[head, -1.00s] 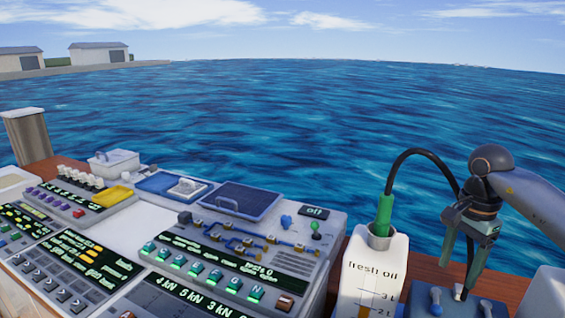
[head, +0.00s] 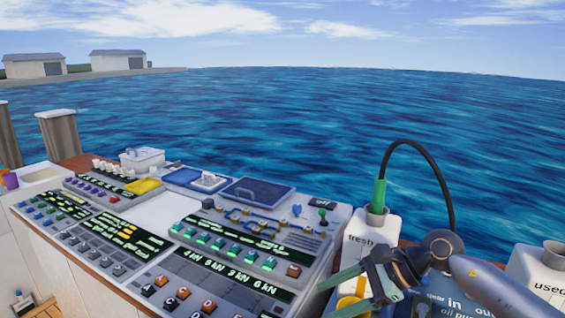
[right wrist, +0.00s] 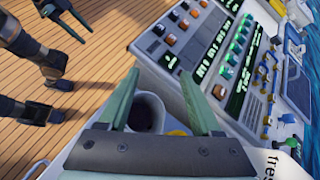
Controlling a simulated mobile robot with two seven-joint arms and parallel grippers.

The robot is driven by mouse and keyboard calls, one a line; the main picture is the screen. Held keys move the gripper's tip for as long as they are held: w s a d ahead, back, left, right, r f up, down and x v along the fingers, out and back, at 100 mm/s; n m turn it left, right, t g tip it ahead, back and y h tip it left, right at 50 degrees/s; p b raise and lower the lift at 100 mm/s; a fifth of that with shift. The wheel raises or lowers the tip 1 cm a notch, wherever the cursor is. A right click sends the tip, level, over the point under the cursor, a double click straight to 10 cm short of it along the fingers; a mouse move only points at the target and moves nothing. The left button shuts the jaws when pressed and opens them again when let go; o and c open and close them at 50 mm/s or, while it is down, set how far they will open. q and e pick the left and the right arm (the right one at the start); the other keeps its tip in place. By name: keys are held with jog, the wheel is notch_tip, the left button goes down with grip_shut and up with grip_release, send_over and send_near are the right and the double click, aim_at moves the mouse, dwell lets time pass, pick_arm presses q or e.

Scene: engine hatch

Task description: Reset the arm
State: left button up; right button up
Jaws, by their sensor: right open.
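My right gripper (head: 331,294) is open and empty at the lower right of the head view, in front of the white fresh oil container (head: 358,246). In the right wrist view its two green fingers (right wrist: 159,80) stand apart, above a dark round opening (right wrist: 146,112). My left gripper (right wrist: 64,14) shows only at the top left of the right wrist view, over the wooden deck. Its fingers look apart with nothing between them. It is outside the head view.
The control console (head: 215,235) fills the lower left. A green nozzle (head: 379,192) on a black hose (head: 437,165) stands in the fresh oil container. A blue oil pump (head: 462,303) and a used oil container (head: 545,273) are at right. Deck (right wrist: 90,60) is open.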

jog(key=s+a+r+m+t+y, duration=0.2)
jog(key=a+r+m+t+y, duration=0.4)
jog(key=a+r+m+y, duration=0.45)
jog(key=w+d+f+m+t+h, duration=0.1)
jog(key=d+f+m+t+h, duration=0.2)
jog(key=d+m+t+h, duration=0.65)
jog(key=w+d+f+m+t+h, duration=0.2)
jog(key=m+h, duration=0.2)
jog(key=m, duration=1)
jog(key=s+d+f+m+g+h, duration=0.3)
jog(key=d+f+m+h, duration=0.3)
jog(key=f+m, duration=0.3)
jog(key=s+d+f+m+g+h, duration=0.1)
jog(key=s+d+f+m+g, duration=0.1)
jog(key=s+f+m+g, duration=0.65)
jog(key=s+d+f+m+g, duration=0.3)
jog(key=s+f, duration=0.6)
jog(key=s, duration=0.7)
pick_arm(q)
jog(key=shift+s+r+p, duration=0.35)
jog(key=shift+r+p, duration=0.5)
jog(key=shift+p, duration=0.25)
pick_arm(e)
jog(key=w+a+f+t+y, duration=0.1)
jog(key=w+a+f+t, duration=0.2)
jog(key=f, duration=0.5)
jog(key=shift+w+a+f+t+y, duration=0.4)
jog(key=shift+a+t, duration=0.3)
jog(key=shift+a, duration=0.45)
jog(key=shift+n, duration=0.25)
